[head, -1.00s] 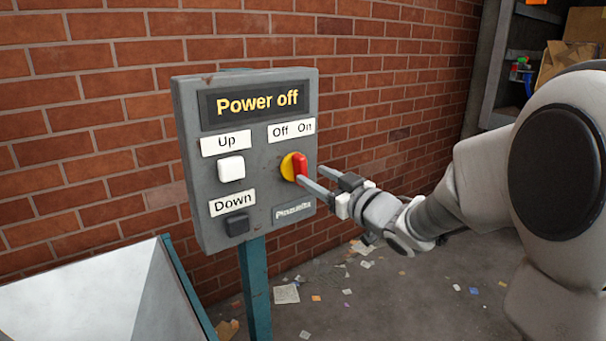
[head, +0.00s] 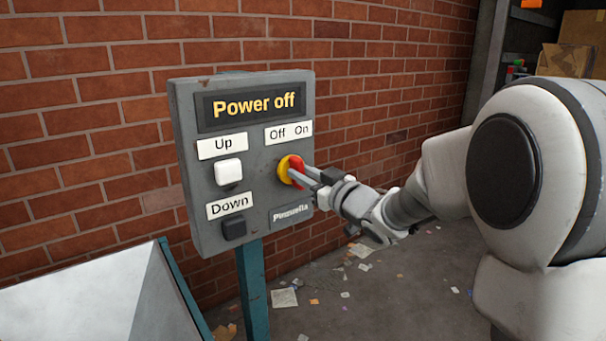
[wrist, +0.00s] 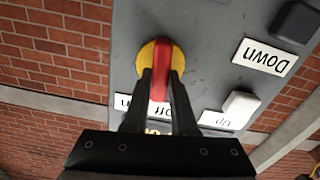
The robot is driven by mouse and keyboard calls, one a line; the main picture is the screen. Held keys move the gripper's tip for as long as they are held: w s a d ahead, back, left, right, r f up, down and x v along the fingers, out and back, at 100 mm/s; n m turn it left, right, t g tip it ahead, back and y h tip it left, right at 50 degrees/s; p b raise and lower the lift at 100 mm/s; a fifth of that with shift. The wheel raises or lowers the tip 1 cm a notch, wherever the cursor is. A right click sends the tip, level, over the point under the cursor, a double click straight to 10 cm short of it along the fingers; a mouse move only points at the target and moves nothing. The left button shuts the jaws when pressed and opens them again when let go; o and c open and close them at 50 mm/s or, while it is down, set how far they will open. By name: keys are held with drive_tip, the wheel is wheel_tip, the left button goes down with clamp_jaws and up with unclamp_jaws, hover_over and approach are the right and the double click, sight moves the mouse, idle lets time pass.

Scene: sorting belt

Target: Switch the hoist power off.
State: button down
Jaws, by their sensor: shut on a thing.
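The grey control box (head: 262,150) hangs before the brick wall in the head view, and its display (head: 256,104) reads "Power off". Below the "Off On" label (head: 288,132) is the power knob, a red handle (head: 297,163) on a yellow disc (head: 284,171). My gripper (head: 299,176) reaches it from the right and is shut on the red handle. In the wrist view, the box appears upside down. The two dark fingers (wrist: 162,78) lie on either side of the red handle (wrist: 161,58), over the yellow disc (wrist: 146,56). The fingers partly hide the "Off On" label there.
A white "Up" button (head: 228,171) and a dark "Down" button (head: 234,229) sit left of the knob. A teal post (head: 253,290) carries the box. A pale slanted panel (head: 80,305) stands at lower left. Paper scraps (head: 284,297) litter the floor.

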drive_tip(key=shift+f+n+b, duration=0.15)
drive_tip(key=shift+n+b, duration=0.15)
drive_tip(key=shift+b, duration=0.1)
drive_tip(key=shift+s+a+n+b, duration=0.1)
drive_tip(key=shift+a+n+b, duration=0.05)
drive_tip(key=shift+n+b, duration=2.55)
drive_tip(key=shift+n, duration=0.3)
drive_tip(key=c, duration=0.7)
unclamp_jaws()
drive_tip(key=p+v, duration=0.2)
drive_tip(key=v, duration=1.5)
drive_tip(key=shift+s+p, duration=0.2)
drive_tip(key=shift+p, duration=0.2)
